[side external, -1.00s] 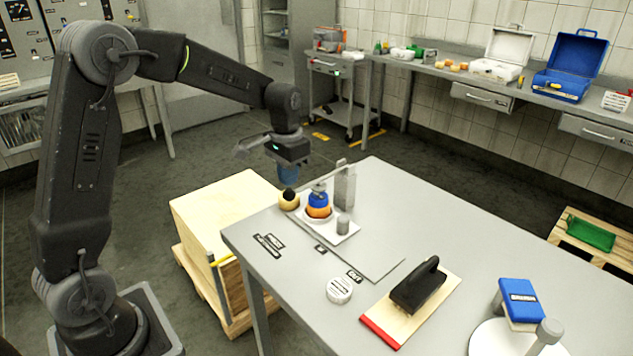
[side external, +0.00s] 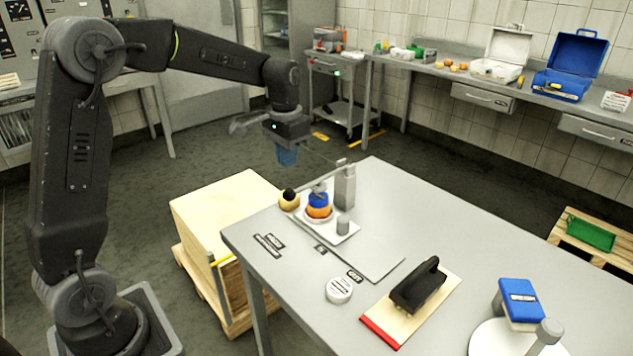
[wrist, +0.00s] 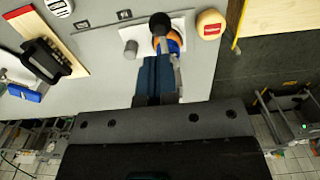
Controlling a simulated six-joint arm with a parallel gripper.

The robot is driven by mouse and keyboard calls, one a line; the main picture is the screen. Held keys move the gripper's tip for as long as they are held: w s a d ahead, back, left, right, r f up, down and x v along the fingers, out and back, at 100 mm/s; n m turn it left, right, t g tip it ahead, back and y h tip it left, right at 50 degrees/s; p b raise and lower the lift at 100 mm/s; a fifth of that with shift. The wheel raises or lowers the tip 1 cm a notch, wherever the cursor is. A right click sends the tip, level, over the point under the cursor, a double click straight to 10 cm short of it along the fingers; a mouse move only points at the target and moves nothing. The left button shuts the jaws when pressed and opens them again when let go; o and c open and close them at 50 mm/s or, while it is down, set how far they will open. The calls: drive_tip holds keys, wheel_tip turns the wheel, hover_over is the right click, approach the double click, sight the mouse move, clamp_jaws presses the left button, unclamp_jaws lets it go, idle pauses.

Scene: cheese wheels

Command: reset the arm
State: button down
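My gripper (side external: 286,158) hangs in the air, above and behind the far left corner of the grey table (side external: 440,225). Its blue fingers point down and look shut together, with nothing seen between them. The fingers also show in the wrist view (wrist: 157,77). A blue wheel (side external: 318,198) sits on an orange wheel (side external: 318,212) on a white tray (side external: 340,233), apart from my gripper. In the wrist view my fingers partly cover the stacked wheels.
A grey upright post (side external: 345,186) with a thin rod stands behind the stack. A black-handled tool (side external: 418,287) lies on a red-edged board. A white round tub (side external: 339,290) and a blue block (side external: 519,302) are nearer. A wooden crate (side external: 225,225) stands left. Air around my gripper is clear.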

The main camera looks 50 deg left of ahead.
drive_tip(key=shift+r, duration=0.2)
drive_tip(key=s+d+r+t, duration=0.2)
drive_tip(key=s+d+r, duration=0.15)
drive_tip(key=s, duration=0.25)
drive_tip(key=s+d+r+t, duration=0.1)
drive_tip(key=s+d+r, duration=0.25)
drive_tip(key=s, duration=0.25)
drive_tip(key=s+d+f+t, duration=0.2)
drive_tip(key=s+d+f, duration=0.1)
drive_tip(key=s, duration=0.7)
drive_tip(key=shift+s+d+t, duration=0.3)
drive_tip(key=shift+s+d, duration=0.05)
drive_tip(key=shift+d, duration=0.1)
